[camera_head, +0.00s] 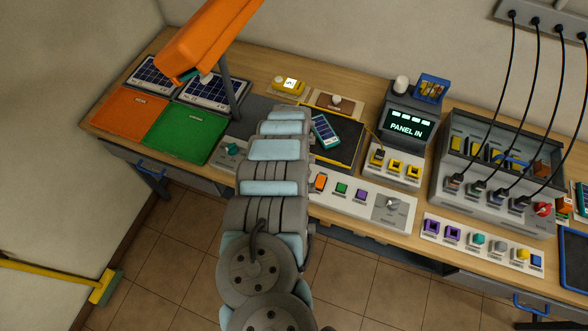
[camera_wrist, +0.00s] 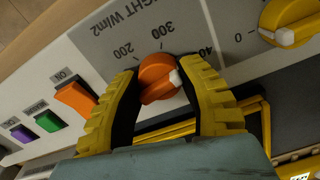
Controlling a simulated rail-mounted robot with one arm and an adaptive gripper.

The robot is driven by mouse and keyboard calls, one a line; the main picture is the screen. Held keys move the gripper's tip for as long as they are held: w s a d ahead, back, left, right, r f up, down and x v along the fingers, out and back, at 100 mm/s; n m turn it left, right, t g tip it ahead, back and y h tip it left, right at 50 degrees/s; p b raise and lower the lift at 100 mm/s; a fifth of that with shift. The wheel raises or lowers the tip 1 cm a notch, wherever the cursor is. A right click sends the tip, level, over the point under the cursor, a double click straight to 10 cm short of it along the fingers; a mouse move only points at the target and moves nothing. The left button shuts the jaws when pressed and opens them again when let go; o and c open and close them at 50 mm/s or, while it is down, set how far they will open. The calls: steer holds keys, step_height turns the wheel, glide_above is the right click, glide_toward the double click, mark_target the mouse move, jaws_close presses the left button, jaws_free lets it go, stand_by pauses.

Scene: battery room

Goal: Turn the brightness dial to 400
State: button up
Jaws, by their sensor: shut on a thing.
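The brightness dial (camera_wrist: 157,72) is a round orange knob with a white pointer mark, on a grey panel labelled LIGHT W/m2 in the wrist view. Numbers 200 and 300 show around it, and a number starting 40 is partly covered by the right finger. The white mark faces right, near that partly covered number. My gripper (camera_wrist: 158,82) has its two yellow, ridged fingers on either side of the knob, shut on it. In the head view my arm hides the dial and the gripper.
In the wrist view, an orange switch (camera_wrist: 76,97), a green button (camera_wrist: 48,121) and a purple one (camera_wrist: 22,133) lie left of the dial. Another orange-yellow knob (camera_wrist: 290,20) is at upper right. The head view shows a PANEL IN display (camera_head: 405,128) farther back on the bench.

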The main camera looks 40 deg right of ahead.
steer(key=shift+m, duration=1)
steer(key=o, duration=1.2)
steer(key=shift+o, duration=0.2)
step_height(320, 180, up, 10)
steer(key=shift+w+r, duration=0.15)
steer(key=shift+r, duration=0.85)
